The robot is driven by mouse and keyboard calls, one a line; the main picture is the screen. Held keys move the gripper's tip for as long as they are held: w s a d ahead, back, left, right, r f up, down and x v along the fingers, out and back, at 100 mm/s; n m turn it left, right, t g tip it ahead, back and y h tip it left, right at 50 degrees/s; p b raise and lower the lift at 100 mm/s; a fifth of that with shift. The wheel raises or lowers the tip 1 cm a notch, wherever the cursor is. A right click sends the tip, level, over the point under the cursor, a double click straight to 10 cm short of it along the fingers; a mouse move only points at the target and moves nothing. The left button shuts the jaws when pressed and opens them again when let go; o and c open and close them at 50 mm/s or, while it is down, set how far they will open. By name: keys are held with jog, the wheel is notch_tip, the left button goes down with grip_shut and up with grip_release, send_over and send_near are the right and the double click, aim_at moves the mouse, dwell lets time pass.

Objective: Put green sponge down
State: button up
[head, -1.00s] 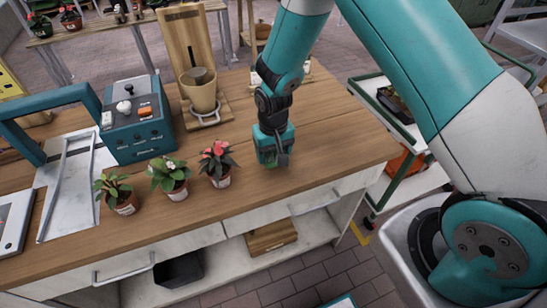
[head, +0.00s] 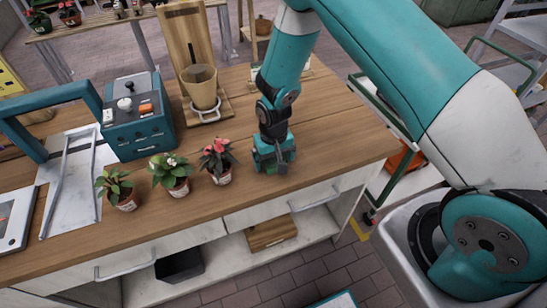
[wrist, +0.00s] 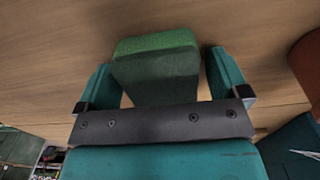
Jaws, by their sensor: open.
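The green sponge (wrist: 158,68) rests on the wooden tabletop between my gripper's fingers in the wrist view. There is a visible gap between the sponge and each finger. My gripper (wrist: 165,85) is open around it. In the head view my gripper (head: 273,162) points down at the table, right of the potted plants, and the sponge is mostly hidden behind it.
Potted plants stand left of my gripper, the nearest with red leaves (head: 217,160). A beige pot on a wooden stand (head: 201,88) and a teal control box (head: 138,115) stand farther back. The wooden tabletop (head: 340,140) is clear to the right.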

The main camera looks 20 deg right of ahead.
jog(key=shift+r, duration=0.1)
notch_tip(320, 180, up, 12)
jog(key=f+b, duration=0.1)
jog(key=b, duration=0.3)
jog(key=s+a+r+n+y, duration=0.2)
jog(key=s+a+r+n, duration=0.1)
jog(key=s+r, duration=0.9)
jog(key=s+a+r+n+y+b, duration=0.1)
jog(key=s+r+n, duration=0.3)
jog(key=s, duration=0.7)
notch_tip(320, 180, up, 2)
jog(key=shift+s+a+r+y+b, duration=0.15)
jog(key=shift+s+a+y+b, duration=0.2)
jog(key=shift+y, duration=0.25)
